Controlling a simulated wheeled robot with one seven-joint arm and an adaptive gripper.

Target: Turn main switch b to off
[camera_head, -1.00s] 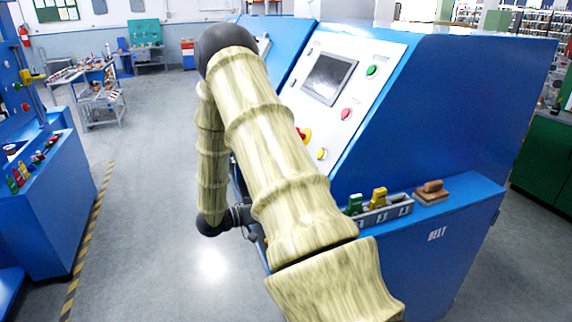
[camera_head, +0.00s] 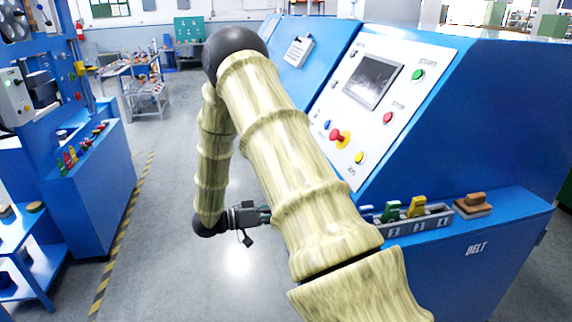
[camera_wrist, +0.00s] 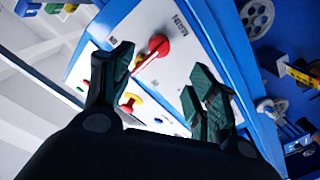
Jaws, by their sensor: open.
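In the wrist view my gripper (camera_wrist: 160,65) is open and empty, its two dark fingers apart. A red rotary knob (camera_wrist: 158,46) with a lever pointing down and left sits on a white panel (camera_wrist: 185,55) beyond the fingers. It shows between the fingertips, nearer the left one; contact cannot be told. Rotated lettering near it looks like "MAIN", but whether it is switch b is unclear. In the head view my gripper (camera_head: 256,216) is partly hidden behind my arm.
Another blue machine (camera_head: 90,195) stands left, with open floor between.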

